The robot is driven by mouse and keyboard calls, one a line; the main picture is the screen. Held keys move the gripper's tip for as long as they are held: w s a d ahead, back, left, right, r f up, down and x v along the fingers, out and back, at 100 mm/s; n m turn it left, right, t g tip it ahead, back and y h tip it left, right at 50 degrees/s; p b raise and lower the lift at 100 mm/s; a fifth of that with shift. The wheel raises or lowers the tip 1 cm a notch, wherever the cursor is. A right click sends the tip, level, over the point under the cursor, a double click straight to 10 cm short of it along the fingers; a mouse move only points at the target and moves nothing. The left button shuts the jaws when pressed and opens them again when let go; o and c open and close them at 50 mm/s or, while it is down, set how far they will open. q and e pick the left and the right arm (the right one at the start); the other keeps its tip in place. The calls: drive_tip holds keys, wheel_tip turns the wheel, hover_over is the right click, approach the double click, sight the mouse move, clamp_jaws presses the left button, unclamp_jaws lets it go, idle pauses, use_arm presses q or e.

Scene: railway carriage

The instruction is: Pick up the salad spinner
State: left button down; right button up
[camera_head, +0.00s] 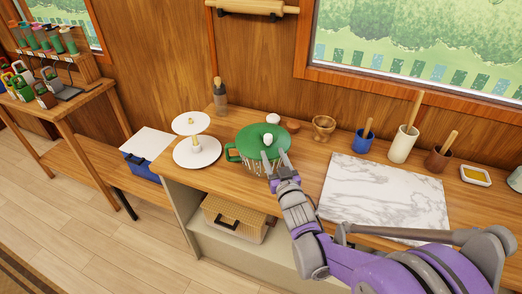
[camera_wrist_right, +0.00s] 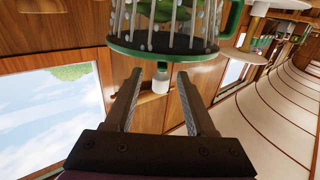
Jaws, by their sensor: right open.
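The salad spinner (camera_head: 250,143) has a green lid with a white knob (camera_head: 267,139), a wire-like basket body and a green side handle (camera_head: 231,153). It stands on the wooden counter near its left end. My right gripper (camera_head: 274,157) is open in front of the spinner, its fingers toward the lid. The right wrist view shows the spinner (camera_wrist_right: 163,44) upside down at the top, with its white knob (camera_wrist_right: 161,80) between the open fingers (camera_wrist_right: 160,86), not visibly touching either. Part of the spinner's near side is hidden by my gripper. My left gripper is not in view.
A white tiered stand (camera_head: 197,152) is close left of the spinner. A wooden goblet-like bowl (camera_head: 323,127) and a small white item (camera_head: 273,119) stand behind it. A marble board (camera_head: 385,190) lies right, under my right arm. A woven basket (camera_head: 235,218) sits on the shelf below.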

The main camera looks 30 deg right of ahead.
sight(269, 147)
drive_tip(key=x, duration=0.5)
drive_tip(key=shift+w+a+p, duration=0.1)
drive_tip(key=shift+w+p, duration=0.05)
drive_tip(key=shift+p, duration=0.2)
drive_tip(key=shift+c, duration=0.2)
clamp_jaws()
drive_tip(key=shift+r, duration=0.1)
idle(0.8)
